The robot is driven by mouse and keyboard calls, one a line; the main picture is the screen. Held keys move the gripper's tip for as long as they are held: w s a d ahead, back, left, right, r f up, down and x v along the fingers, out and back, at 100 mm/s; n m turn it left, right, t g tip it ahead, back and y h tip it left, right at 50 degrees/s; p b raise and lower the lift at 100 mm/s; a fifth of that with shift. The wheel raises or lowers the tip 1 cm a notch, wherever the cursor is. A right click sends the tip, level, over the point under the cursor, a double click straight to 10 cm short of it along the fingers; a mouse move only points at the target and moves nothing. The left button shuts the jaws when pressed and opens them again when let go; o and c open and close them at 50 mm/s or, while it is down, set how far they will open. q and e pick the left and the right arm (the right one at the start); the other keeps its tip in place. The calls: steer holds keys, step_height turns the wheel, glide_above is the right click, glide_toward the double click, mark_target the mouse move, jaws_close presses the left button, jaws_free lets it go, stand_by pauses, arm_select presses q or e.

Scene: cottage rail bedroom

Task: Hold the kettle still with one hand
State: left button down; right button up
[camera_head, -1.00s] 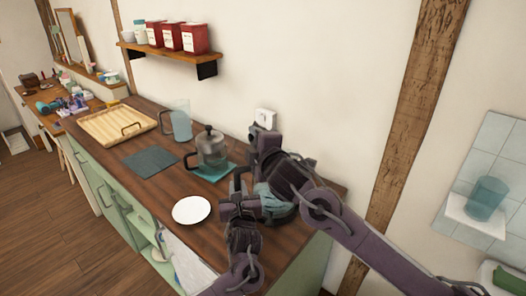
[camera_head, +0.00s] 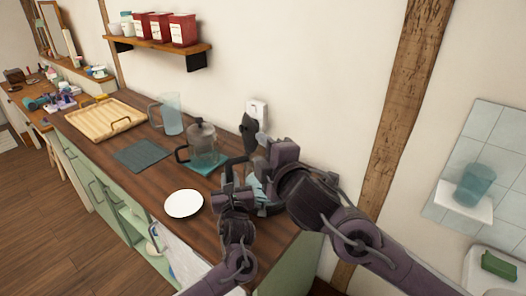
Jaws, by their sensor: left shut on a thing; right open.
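The kettle (camera_head: 259,190), with a pale teal body, stands at the near right end of the wooden counter, mostly hidden behind my arms. A dark oval piece (camera_head: 249,133), seemingly its raised lid, stands upright above it near the wall. My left gripper (camera_head: 235,187), the lower one, is shut at the kettle's left side, apparently on its dark handle; the exact contact is hidden. My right gripper (camera_head: 277,152), the upper one, is open above the kettle's right side, close to the dark piece. Whether they touch is unclear.
A glass press pot (camera_head: 203,148) stands on a teal mat (camera_head: 211,168) left of the kettle. A white plate (camera_head: 184,203) lies in front. A clear jug (camera_head: 170,115), dark mat (camera_head: 142,155) and wooden tray (camera_head: 105,121) are farther left. The wall socket (camera_head: 258,110) is behind.

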arm_select(q)
steer(key=c, duration=1.2)
jaws_free()
steer(key=shift+s, duration=0.1)
